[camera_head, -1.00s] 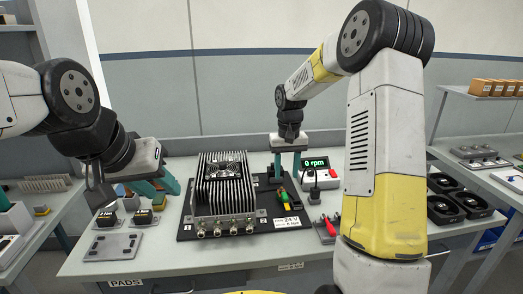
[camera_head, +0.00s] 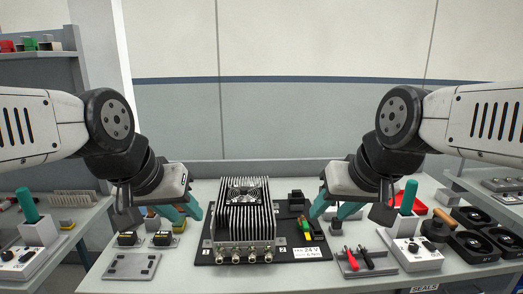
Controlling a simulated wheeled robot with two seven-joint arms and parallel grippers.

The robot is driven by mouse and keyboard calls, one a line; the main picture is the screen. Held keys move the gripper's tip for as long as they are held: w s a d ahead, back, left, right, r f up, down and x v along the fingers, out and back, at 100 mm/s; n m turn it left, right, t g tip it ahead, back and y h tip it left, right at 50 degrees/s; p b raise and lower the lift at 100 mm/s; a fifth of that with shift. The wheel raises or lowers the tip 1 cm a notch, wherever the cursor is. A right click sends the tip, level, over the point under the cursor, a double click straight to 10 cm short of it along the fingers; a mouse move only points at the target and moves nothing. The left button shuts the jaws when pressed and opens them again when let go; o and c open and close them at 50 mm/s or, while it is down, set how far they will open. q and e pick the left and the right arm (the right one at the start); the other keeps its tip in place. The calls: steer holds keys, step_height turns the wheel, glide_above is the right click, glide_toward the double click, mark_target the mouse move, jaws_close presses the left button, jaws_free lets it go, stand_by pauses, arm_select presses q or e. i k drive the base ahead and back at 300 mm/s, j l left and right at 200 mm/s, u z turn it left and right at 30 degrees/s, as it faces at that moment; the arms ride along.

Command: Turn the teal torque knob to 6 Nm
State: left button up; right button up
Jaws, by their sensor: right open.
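A white control box (camera_head: 416,256) with small dark knobs and a teal-handled tool (camera_head: 408,197) standing in a holder behind it is at the right. A similar white box (camera_head: 16,264) with a teal-handled tool (camera_head: 29,206) is at the far left. The dial marks are too small to read, and I cannot tell which knob is the teal torque knob. My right gripper (camera_head: 333,210) is open and empty above the bench, left of the right box. My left gripper (camera_head: 184,211) has its teal fingers apart and empty, left of the finned unit.
A black finned unit (camera_head: 245,222) stands on a dark plate in the middle. Red and black probes (camera_head: 357,258) lie in a grey tray before my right gripper. Black fans (camera_head: 478,238) are at the right. A grey plate (camera_head: 132,266) lies at the front left.

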mark_target(413, 247)
steer(key=z, duration=1.4)
